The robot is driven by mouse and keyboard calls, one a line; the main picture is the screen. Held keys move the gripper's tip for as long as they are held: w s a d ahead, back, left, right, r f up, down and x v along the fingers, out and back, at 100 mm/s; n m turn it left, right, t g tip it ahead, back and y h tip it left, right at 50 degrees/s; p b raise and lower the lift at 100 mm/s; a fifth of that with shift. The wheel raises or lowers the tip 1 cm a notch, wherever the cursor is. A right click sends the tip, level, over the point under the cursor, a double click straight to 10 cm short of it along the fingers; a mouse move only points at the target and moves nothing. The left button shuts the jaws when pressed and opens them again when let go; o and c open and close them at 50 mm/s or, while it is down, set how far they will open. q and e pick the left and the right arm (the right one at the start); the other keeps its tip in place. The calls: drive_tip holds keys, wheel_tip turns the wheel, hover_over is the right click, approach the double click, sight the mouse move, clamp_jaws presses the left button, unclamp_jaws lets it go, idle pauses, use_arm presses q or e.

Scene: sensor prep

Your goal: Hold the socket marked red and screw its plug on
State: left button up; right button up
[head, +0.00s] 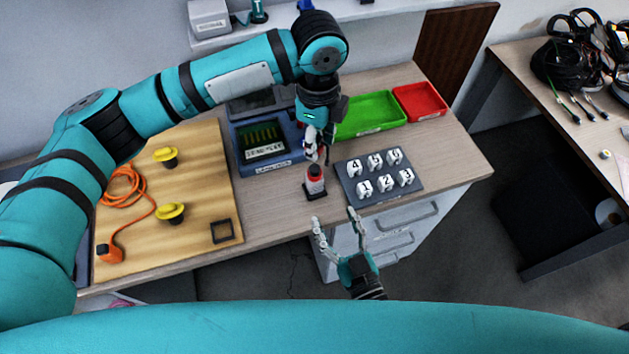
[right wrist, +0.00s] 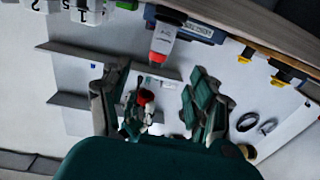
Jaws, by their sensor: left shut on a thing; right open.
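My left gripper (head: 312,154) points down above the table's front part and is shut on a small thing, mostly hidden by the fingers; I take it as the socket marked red. In the right wrist view a red end (right wrist: 145,97) shows among dark and white parts between my right fingers' outlines, with a gap to the bottle behind. My right gripper (head: 337,216) is open and empty in front of the table edge, below the left one; its two fingers also show in the right wrist view (right wrist: 155,95). I cannot make out the plug.
Numbered white pieces sit on a grey block (head: 408,188) to the right. A blue device (head: 243,147), green tray (head: 349,128) and red tray (head: 437,98) stand behind.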

sight(318, 183)
drive_tip(key=x, duration=1.2)
drive_tip(key=shift+f, duration=0.1)
drive_tip(key=shift+c, duration=0.3)
clamp_jaws()
